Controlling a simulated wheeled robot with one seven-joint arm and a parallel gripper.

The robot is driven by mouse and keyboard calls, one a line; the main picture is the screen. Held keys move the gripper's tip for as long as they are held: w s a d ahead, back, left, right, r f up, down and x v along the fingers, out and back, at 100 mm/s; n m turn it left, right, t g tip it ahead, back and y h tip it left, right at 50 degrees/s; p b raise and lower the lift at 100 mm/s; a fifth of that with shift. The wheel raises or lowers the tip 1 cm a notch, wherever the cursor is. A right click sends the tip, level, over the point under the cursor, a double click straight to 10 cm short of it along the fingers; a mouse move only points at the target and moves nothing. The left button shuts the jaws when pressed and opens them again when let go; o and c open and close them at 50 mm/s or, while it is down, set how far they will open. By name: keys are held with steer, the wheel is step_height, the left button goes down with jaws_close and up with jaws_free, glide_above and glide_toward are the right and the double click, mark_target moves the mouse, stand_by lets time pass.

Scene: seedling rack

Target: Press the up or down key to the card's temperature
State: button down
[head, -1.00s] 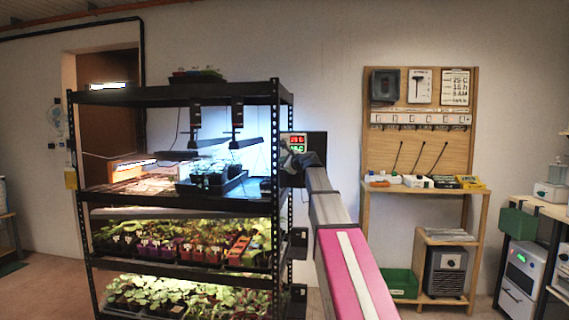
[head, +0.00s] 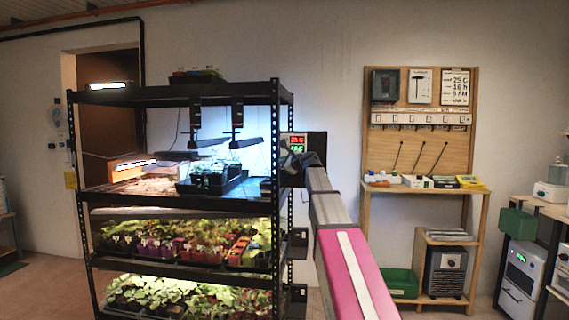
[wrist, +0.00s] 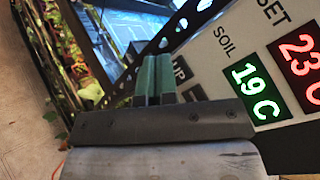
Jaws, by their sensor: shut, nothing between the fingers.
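The controller (head: 313,145) is a dark box on the right post of the rack, with a red and a green readout. In the wrist view its grey panel (wrist: 205,52) shows SET with a red 23 C (wrist: 302,70) and SOIL with a green 19 C (wrist: 255,92). My gripper (wrist: 154,72) is shut and empty, its green fingertips at the panel by the UP label (wrist: 181,70). The fingers partly hide the key area; I cannot tell whether they touch a key. The down key is not visible.
The black rack (head: 180,97) carries seedling trays and lamps close to the left of my gripper. A wooden bench (head: 425,190) with small boxes stands to the right. A green crate (head: 402,283) is below it. Wall between rack and bench is bare.

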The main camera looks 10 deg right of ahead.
steer(key=shift+w, duration=0.1)
stand_by(0.7)
steer(key=shift+w+d, duration=0.15)
steer(key=shift+w, duration=0.15)
steer(key=shift+w+d, duration=0.1)
steer(key=shift+w, duration=0.25)
stand_by(0.7)
steer(key=shift+s, duration=0.15)
steer(key=shift+s+a, duration=0.25)
steer(key=shift+s, duration=0.35)
steer(key=s, duration=0.1)
steer(key=s+a, duration=0.1)
steer(key=s, duration=0.2)
steer(key=shift+s+a, duration=0.25)
steer(key=shift+s, duration=0.1)
stand_by(0.3)
stand_by(0.5)
